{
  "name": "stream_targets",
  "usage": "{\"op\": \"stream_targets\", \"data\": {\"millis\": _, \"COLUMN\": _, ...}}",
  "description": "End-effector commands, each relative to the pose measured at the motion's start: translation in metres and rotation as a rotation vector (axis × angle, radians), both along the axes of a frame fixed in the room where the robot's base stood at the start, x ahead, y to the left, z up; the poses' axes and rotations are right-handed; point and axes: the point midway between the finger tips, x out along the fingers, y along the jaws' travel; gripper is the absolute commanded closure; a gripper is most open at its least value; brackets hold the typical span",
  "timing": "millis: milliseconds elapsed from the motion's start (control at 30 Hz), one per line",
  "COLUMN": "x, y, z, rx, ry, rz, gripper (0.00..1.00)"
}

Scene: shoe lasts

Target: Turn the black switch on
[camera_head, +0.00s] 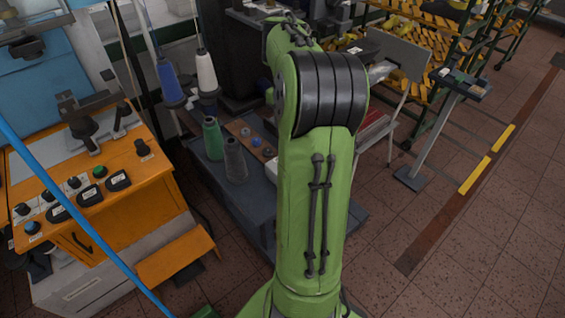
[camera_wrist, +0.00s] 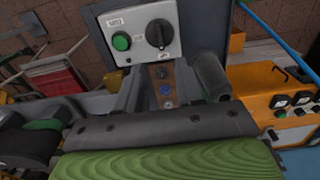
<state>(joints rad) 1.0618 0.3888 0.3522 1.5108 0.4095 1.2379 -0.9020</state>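The black rotary switch (camera_wrist: 158,33) shows in the wrist view, on the front of a light grey control box (camera_wrist: 119,21). A green button (camera_wrist: 121,41) sits left of it on the same box. My gripper (camera_wrist: 163,72) shows as two grey fingers apart, with a gap between them. In the head view my green arm hides the gripper, and I cannot make out the switch there.
An orange console (camera_head: 135,165) with several knobs and buttons stands at the left. A stand (camera_head: 440,125) is at the right. Tiled floor (camera_head: 490,240) is open there.

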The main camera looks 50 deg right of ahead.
Motion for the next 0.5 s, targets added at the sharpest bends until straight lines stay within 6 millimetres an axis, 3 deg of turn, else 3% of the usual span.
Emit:
{"op": "stream_targets", "data": {"millis": 33, "x": -0.001, "y": 0.0, "z": -0.02, "rx": 0.004, "ry": 0.002, "rz": -0.001, "gripper": 0.63}}
{"op": "stream_targets", "data": {"millis": 300, "x": -0.001, "y": 0.0, "z": -0.088, "rx": 0.004, "ry": 0.002, "rz": -0.001, "gripper": 0.63}}
{"op": "stream_targets", "data": {"millis": 500, "x": 0.0, "y": 0.0, "z": -0.12, "rx": 0.001, "ry": 0.002, "rz": -0.001, "gripper": 0.63}}
